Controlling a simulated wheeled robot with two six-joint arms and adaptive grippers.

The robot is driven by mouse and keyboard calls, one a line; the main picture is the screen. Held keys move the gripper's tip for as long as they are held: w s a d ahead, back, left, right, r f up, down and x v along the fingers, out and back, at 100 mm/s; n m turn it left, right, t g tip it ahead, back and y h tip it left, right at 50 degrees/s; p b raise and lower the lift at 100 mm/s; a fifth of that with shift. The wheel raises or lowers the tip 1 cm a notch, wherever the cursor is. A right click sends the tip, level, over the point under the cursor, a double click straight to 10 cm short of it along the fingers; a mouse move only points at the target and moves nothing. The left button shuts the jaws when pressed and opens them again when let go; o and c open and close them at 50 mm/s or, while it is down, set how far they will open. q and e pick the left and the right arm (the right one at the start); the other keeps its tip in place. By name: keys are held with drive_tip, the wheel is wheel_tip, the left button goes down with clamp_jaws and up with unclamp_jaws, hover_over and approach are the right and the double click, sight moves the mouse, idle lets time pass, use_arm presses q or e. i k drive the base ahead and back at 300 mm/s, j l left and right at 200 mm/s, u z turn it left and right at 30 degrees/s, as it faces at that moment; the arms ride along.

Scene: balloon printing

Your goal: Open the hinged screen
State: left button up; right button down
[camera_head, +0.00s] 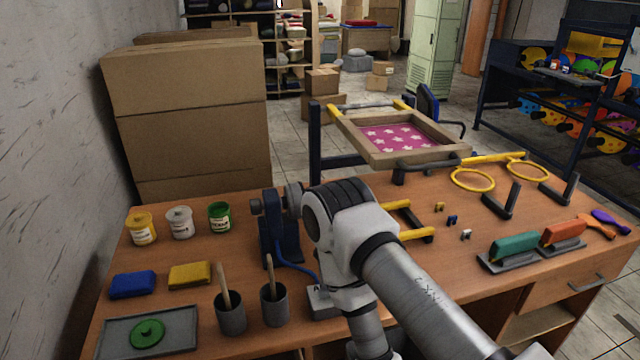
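The hinged screen is a wooden frame (375,145) around pink mesh with white stars (400,137). It sits at the back of the table, by a dark upright post (315,140), with yellow clips (333,110) at its far edge. A dark handle bar (425,162) runs along its near edge. The screen appears raised above the tabletop; its exact angle is hard to tell. One of my white arms comes in from the lower right and bends in front of the screen, covering part of the table. Neither gripper's fingers can be seen.
A dark blue stand with a hose (278,235) is beside my arm. Paint jars (180,223), sponges (132,285), brush cups (230,314) and a grey tray (115,332) fill the left. Yellow rings (473,180) and squeegees (513,246) lie right. The table's centre-right has small free patches.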

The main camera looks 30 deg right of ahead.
sight(405, 139)
drive_tip(key=z, duration=1.15)
